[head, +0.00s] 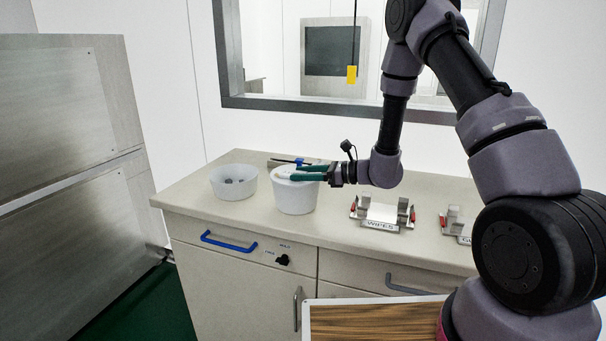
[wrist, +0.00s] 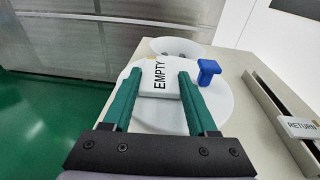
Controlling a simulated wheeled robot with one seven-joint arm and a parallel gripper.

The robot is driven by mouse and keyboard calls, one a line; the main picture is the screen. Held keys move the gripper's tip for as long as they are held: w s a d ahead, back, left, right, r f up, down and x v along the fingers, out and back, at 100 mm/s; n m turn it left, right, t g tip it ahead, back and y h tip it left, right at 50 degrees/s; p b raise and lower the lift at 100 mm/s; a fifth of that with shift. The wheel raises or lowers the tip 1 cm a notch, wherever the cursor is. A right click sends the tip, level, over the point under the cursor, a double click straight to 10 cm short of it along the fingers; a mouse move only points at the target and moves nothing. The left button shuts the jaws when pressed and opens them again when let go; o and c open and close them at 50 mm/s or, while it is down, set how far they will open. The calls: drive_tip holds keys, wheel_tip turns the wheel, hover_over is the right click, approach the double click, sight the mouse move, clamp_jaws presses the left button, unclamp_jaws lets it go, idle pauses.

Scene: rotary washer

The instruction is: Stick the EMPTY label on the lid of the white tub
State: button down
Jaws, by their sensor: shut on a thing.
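The white tub (head: 294,197) stands on the counter with its round white lid on top. In the wrist view the lid (wrist: 214,110) lies under my fingers. The white EMPTY label (wrist: 160,78) shows between my green fingertips, with black lettering turned sideways. My gripper (wrist: 158,86) is shut on the label and is at the lid, reaching in from the right in the head view (head: 308,173). The label looks over or on the lid; I cannot tell whether it touches it.
A white bowl (head: 233,181) with small dark things in it stands left of the tub. A holder marked WIPES (head: 381,214) stands to the right. A RETURN sign (wrist: 300,127) sits on a rail.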

drive_tip(key=shift+f, duration=0.15)
drive_tip(key=shift+c, duration=0.6)
unclamp_jaws()
drive_tip(key=v, duration=1)
drive_tip(key=s+d+r+n+g+h, duration=0.2)
drive_tip(key=s+r+n+g+h, duration=0.25)
drive_tip(key=s+r+n, duration=0.75)
drive_tip(key=s+d+r+n+t+h, duration=0.5)
drive_tip(key=s+d+r+t+h, duration=0.2)
drive_tip(key=r, duration=0.7)
drive_tip(key=s+d+h, duration=0.2)
drive_tip(key=s+d, duration=0.2)
drive_tip(key=d, duration=0.1)
drive_tip(key=shift+s+d, duration=0.2)
drive_tip(key=shift+d, duration=0.2)
